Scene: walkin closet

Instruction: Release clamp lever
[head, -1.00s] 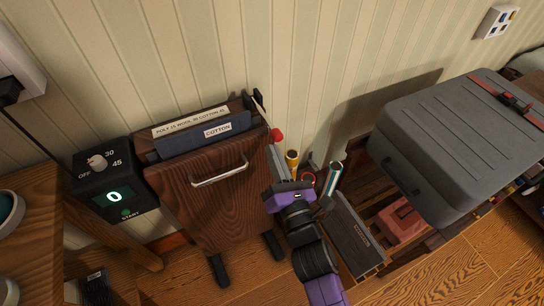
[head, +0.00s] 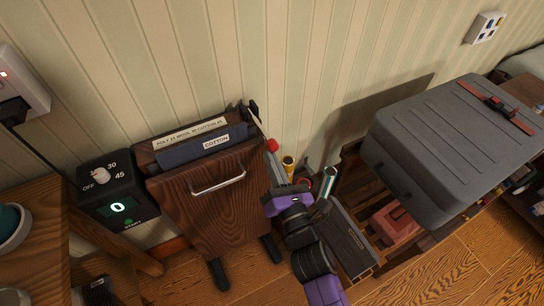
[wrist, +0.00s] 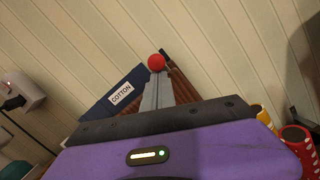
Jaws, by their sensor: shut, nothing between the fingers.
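The clamp lever's red ball knob (head: 271,145) stands at the right side of a wooden trouser press (head: 225,205). In the wrist view the red knob (wrist: 157,62) shows at the far end of my grey fingers. My gripper (head: 271,157) is purple and black, with its fingers shut and empty. The fingertips are just below the knob in the head view, touching it or very close; I cannot tell which. The lever's shaft is mostly hidden behind my fingers.
A black timer box (head: 115,195) reading 0 stands left of the press. A grey suitcase (head: 450,145) lies on a rack at right. The striped wall is close behind.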

